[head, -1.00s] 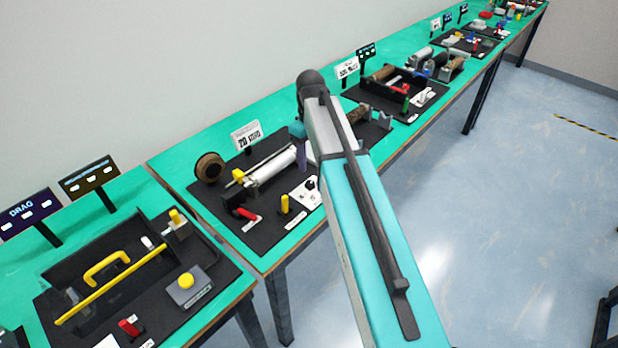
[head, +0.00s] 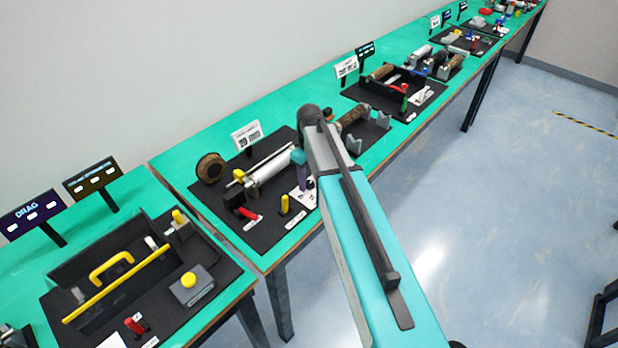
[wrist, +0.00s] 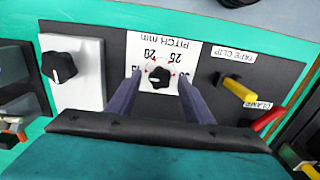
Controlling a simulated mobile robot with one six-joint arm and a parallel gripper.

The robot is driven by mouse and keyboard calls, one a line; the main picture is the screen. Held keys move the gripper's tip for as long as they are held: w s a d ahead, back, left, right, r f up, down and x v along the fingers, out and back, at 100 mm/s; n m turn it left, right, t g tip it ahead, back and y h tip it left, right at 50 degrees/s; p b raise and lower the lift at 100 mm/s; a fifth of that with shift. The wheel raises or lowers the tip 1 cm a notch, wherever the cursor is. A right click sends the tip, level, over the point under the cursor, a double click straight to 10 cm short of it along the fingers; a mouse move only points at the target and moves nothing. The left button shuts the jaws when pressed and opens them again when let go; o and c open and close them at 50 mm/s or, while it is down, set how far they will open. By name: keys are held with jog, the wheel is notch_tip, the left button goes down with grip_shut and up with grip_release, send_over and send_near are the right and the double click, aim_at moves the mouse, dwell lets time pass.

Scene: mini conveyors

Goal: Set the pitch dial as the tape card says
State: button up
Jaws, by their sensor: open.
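The pitch dial is a black knob (wrist: 160,77) on a white plate (wrist: 168,48) marked "PITCH mm", upside down in the wrist view, with 20 and 25 readable. My gripper (wrist: 160,74) is open, its two purple fingers on either side of the knob. I cannot tell whether they touch it or where its pointer stands. In the head view my gripper (head: 302,176) is over the white dial plate (head: 302,199), the knob mostly hidden. A white card (head: 247,136) stands behind this station; its print is too small to read.
A second black knob (wrist: 62,66) sits on a white block beside the dial. A yellow tape clip lever (wrist: 238,88) and a red clamp lever (wrist: 268,118) stand on the other side. A silver roller (head: 270,167) lies behind. Other stations line the green benches.

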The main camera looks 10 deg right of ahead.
jog(key=shift+f, duration=0.15)
jog(key=c, duration=1.1)
jog(key=shift+o, duration=0.3)
jog(key=shift+a, duration=0.1)
jog(key=shift+m, duration=0.4)
jog(key=m+b, duration=0.1)
jog(key=m, duration=0.4)
jog(key=shift+b, duration=0.4)
jog(key=m+b, duration=0.1)
jog(key=m, duration=0.5)
